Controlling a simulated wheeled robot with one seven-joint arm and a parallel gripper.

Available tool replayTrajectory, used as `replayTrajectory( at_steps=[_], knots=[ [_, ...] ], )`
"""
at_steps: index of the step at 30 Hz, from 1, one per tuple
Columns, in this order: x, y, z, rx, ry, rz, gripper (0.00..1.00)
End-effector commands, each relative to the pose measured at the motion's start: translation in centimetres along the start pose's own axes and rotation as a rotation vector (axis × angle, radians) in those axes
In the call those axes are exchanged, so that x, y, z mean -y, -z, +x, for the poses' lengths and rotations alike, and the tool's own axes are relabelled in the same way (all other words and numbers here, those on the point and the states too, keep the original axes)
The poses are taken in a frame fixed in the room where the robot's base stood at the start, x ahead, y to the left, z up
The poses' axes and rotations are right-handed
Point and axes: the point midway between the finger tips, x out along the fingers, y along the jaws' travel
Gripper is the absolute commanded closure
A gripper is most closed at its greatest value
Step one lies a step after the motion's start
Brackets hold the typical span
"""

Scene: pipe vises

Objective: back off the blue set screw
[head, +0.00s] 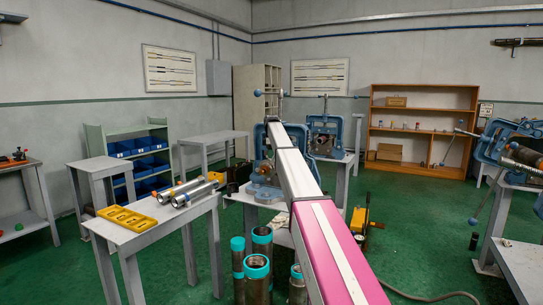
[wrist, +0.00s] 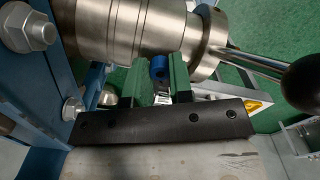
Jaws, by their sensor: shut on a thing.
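The blue set screw (wrist: 158,66) shows in the wrist view as a small blue head with a dark hole, just below a shiny steel collar (wrist: 205,42). My gripper (wrist: 160,78) has two green-padded fingers, one on each side of the blue head, and it is shut on it. In the head view, my arm reaches toward a blue pipe vise (head: 262,170) on a bench. The gripper and the set screw are hidden there behind my arm.
A steel lever with a black ball knob (wrist: 305,84) sticks out right of the collar, near my gripper. A blue frame with a large bolt (wrist: 38,32) stands at left. Upright pipes with teal ends (head: 257,272) stand close below my arm.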

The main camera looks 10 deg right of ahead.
Motion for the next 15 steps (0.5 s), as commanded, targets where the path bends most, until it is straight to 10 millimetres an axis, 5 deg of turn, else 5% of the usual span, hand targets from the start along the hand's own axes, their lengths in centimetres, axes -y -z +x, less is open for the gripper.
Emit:
replayTrajectory(
  at_steps=[15],
  knots=[
    [0.21, 0.01, 0.29, 0.0, 0.006, -0.247, 1.0]
  ],
)
